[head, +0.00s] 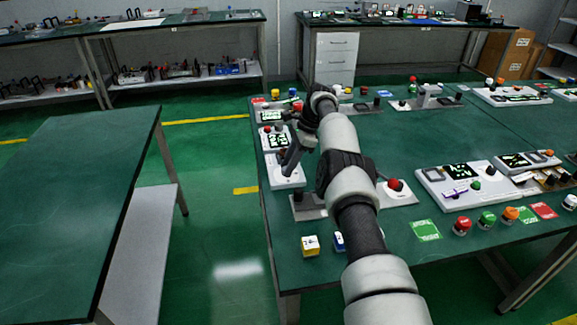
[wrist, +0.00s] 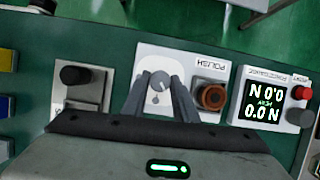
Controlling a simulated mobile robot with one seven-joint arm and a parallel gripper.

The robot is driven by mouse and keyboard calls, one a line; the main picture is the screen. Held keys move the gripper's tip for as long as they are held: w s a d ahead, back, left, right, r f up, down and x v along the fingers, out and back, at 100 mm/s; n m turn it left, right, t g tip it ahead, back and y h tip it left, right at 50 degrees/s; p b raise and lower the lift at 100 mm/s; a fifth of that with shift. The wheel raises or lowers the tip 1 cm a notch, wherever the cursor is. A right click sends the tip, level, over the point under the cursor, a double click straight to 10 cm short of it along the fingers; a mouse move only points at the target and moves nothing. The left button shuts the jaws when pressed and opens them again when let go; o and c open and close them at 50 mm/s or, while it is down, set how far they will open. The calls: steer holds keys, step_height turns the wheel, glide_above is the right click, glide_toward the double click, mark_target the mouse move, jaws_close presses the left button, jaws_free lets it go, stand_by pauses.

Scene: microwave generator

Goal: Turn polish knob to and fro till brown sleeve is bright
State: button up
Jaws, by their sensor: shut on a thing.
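The grey polish knob (wrist: 160,80) sits on a white panel (wrist: 151,57) marked POLISH in the wrist view. My gripper (wrist: 160,88) has a finger on each side of the knob and is shut on it. The brown sleeve (wrist: 213,97) is a round, dull brown ring in a grey holder just right of the knob. In the head view my gripper (head: 289,163) is low over the white panel (head: 286,182) at the table's left edge. My gripper hides the knob there, and I cannot make out the sleeve.
A force gauge (wrist: 264,100) reading 0.0 N stands right of the sleeve, with a red button (wrist: 302,92) beside it. A black knob (wrist: 75,76) stands to the left. Yellow and blue cubes (head: 311,245) lie near the table's front left. Bare green table (head: 440,135) lies farther right.

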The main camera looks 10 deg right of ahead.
steer(key=shift+d, duration=0.1)
steer(key=o, duration=1.1)
steer(key=shift+c, duration=0.2)
steer(key=p+v, duration=0.4)
steer(key=v, duration=0.3)
steer(key=shift+r, duration=0.3)
